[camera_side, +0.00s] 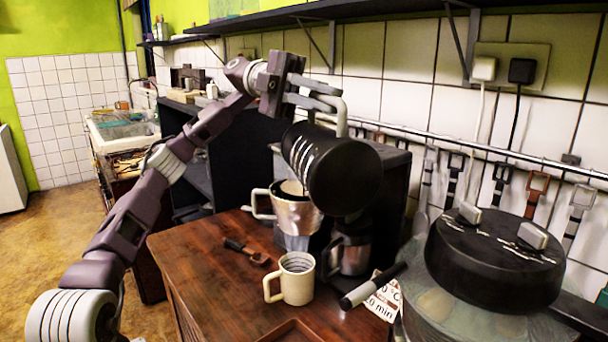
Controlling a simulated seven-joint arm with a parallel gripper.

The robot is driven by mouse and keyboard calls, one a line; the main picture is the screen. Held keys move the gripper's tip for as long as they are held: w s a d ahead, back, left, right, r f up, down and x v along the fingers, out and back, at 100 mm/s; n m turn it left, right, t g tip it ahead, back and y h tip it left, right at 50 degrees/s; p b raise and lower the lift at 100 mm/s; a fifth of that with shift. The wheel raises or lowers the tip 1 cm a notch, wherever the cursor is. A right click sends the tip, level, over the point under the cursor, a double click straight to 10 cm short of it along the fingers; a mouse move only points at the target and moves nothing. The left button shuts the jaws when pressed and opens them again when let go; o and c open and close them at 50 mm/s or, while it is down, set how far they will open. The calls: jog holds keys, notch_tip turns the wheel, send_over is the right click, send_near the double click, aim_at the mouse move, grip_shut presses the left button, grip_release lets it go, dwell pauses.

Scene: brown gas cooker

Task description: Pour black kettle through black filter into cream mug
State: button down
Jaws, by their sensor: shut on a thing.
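My gripper (318,101) is shut on the pale handle of the black kettle (346,176). The kettle is held in the air, tipped on its side, with its round black end toward the camera. Below it is a grey, metallic-looking cone (297,217) with a cream handle, which looks like the filter; it does not look black here. The kettle hides part of its top. The cream mug (298,282) stands upright on the wooden top, nearer the camera than the cone, its handle to the left. I cannot see any liquid flowing.
A dark and silver jug (351,256) stands right of the cone. A brown scoop (247,252) lies left of the mug on the wooden top (205,270). Utensils hang from the wall rail.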

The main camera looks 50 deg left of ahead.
jog(key=shift+w+a+r+n+h, duration=0.2)
jog(key=shift+a+r+h, duration=0.1)
jog(key=shift+a+h, duration=0.2)
jog(key=shift+w+a+r+n+h, duration=0.15)
jog(key=shift+a+r+n+h, duration=0.1)
jog(key=shift+a+h, duration=0.25)
dwell(1.0)
jog(key=shift+w+a+r+n+t+h+b, duration=0.2)
jog(key=shift+a+h, duration=0.15)
jog(key=shift+a, duration=0.25)
jog(key=shift+w+a+r+n+t+h+b, duration=0.1)
jog(key=shift+w+a+r+n+h, duration=0.1)
jog(key=shift+a+h, duration=0.25)
dwell(0.9)
jog(key=shift+w+a+r+n+h+b, duration=0.2)
jog(key=shift+a+r+h+b, duration=0.1)
jog(key=shift+a+r, duration=0.25)
jog(key=shift+w+a+r+n+h+b, duration=0.15)
jog(key=shift+a+r+h, duration=0.15)
jog(key=shift+a, duration=0.35)
dwell(0.9)
jog(key=shift+w+a+n+t+h, duration=0.2)
jog(key=shift+a+t+h, duration=0.1)
jog(key=shift+a, duration=0.15)
jog(key=shift+w+a+n+t+h, duration=0.1)
jog(key=shift+a+n+t+h, duration=0.1)
jog(key=shift+a+h, duration=0.15)
dwell(1.1)
